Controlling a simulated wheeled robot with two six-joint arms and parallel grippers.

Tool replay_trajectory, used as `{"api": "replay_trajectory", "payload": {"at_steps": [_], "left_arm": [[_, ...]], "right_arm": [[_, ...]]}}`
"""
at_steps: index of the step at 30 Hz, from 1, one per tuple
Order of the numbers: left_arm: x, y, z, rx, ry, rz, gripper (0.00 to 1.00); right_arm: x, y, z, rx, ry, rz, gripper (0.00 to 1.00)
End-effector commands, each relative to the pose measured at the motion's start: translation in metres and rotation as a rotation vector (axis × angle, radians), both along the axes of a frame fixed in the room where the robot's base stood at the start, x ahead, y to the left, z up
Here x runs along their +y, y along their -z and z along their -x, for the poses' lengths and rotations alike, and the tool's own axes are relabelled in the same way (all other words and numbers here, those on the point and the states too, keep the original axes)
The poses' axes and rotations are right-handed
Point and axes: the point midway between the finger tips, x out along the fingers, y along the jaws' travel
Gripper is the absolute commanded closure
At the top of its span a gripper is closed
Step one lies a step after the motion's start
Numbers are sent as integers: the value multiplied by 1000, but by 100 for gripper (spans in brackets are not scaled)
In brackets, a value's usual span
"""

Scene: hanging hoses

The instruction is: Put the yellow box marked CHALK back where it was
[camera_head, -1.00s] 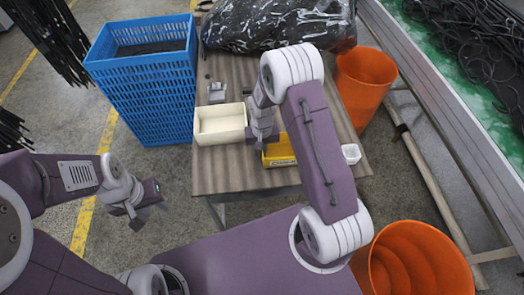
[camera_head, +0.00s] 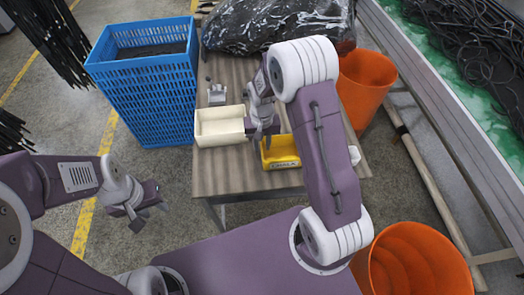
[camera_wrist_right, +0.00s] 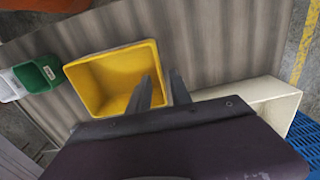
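The yellow box (camera_head: 283,163), with dark lettering on its front that reads CHALK, stands upright on the table, right of the cream tray (camera_head: 221,141). In the right wrist view the box (camera_wrist_right: 112,78) looks empty inside. My right gripper (camera_head: 259,134) is at the box's left side, between box and tray. In the wrist view its fingers (camera_wrist_right: 163,88) are apart, one over the box's inside near the side wall, the other outside it. I cannot tell whether they touch the wall. My left gripper (camera_head: 150,213) is open and empty, off the table to the left.
A small grey holder (camera_head: 217,95) sits behind the tray. A black bag (camera_head: 275,25) covers the table's back. White and green containers (camera_wrist_right: 38,74) stand beside the box, mostly hidden in the head view. A blue crate (camera_head: 150,95) and orange bins (camera_head: 366,85) flank the table.

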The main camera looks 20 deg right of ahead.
Motion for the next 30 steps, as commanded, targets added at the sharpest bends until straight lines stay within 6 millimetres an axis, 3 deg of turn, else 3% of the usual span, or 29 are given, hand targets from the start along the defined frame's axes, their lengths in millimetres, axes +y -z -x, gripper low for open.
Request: {"api": "replay_trajectory", "payload": {"at_steps": [1, 6, 15, 17, 24, 27, 30], "left_arm": [[0, -2, 0, 0, 0, 0, 64], [0, -5, 0, 0, 0, 0, 64], [0, -6, 0, 0, 0, 0, 64], [0, -6, 0, 0, 0, 0, 64], [0, -5, 0, 0, 0, 0, 64], [0, -5, 0, 0, 0, 0, 64], [0, -5, 0, 0, 0, 0, 64]], "right_arm": [[0, -16, -1, -6, 0, -1, 75], [0, -48, 0, -2, 0, -1, 75], [0, -65, 5, -2, -7, 0, 75], [1, -71, 21, -14, -31, -4, 75], [4, -86, 121, -89, -179, -8, 75], [4, -85, 141, -101, -208, -7, 75], [4, -85, 144, -103, -214, -7, 75]]}}
